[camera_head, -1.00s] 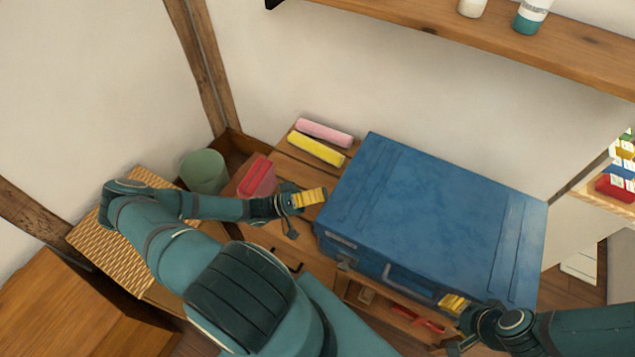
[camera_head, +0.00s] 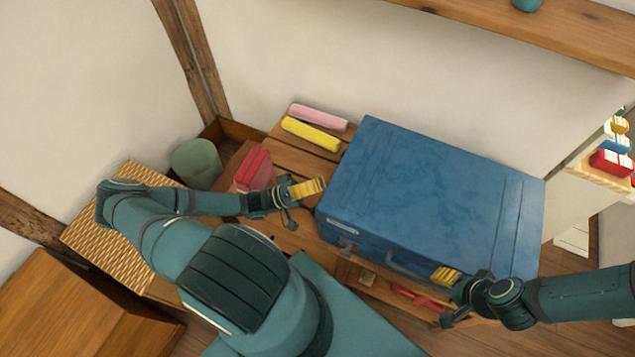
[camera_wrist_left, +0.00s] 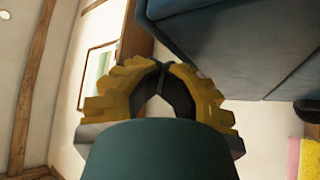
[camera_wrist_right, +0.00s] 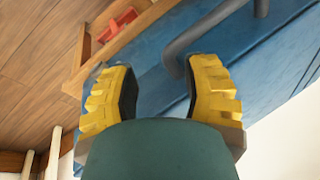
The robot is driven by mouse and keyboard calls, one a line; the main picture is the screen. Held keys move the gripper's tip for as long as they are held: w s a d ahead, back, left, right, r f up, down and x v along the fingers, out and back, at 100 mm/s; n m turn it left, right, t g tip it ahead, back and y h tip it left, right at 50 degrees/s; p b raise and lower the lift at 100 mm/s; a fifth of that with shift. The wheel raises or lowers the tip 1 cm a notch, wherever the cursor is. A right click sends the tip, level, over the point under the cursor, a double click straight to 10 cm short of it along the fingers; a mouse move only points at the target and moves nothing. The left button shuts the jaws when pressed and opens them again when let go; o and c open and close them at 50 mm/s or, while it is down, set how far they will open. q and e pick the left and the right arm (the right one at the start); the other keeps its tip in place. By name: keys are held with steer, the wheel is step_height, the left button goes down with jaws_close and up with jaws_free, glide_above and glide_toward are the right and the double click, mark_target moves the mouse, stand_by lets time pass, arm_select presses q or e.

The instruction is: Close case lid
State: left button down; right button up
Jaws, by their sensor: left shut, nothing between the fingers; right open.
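The blue case (camera_head: 430,195) lies on the wooden table, and its lid looks down flat over the body. Its handle (camera_head: 405,268) is on the front side and also shows in the right wrist view (camera_wrist_right: 180,50). My left gripper (camera_head: 318,187) is shut and empty, just left of the case's left side. In the left wrist view its yellow fingers (camera_wrist_left: 160,85) meet at the tips, with the case (camera_wrist_left: 240,45) beside them. My right gripper (camera_head: 440,273) is at the case's front right edge. In the right wrist view its fingers (camera_wrist_right: 160,85) are apart, close to the case front.
A yellow roll (camera_head: 311,134) and a pink roll (camera_head: 319,117) lie behind the left gripper. A red box (camera_head: 254,170), a green bin (camera_head: 196,163) and a wicker surface (camera_head: 100,225) are to the left. A wooden shelf (camera_head: 540,38) hangs above.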

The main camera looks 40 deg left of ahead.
arm_select(q)
steer(key=shift+s+d+f, duration=0.15)
steer(key=shift+d+f, duration=0.05)
steer(key=shift+f, duration=0.25)
steer(key=shift+s+d+f, duration=0.15)
steer(key=shift+f, duration=0.25)
steer(key=a+r+v, duration=0.1)
steer(key=v, duration=1)
steer(key=shift+s+a+r, duration=0.1)
steer(key=shift+a+r, duration=0.05)
steer(key=shift+a, duration=0.05)
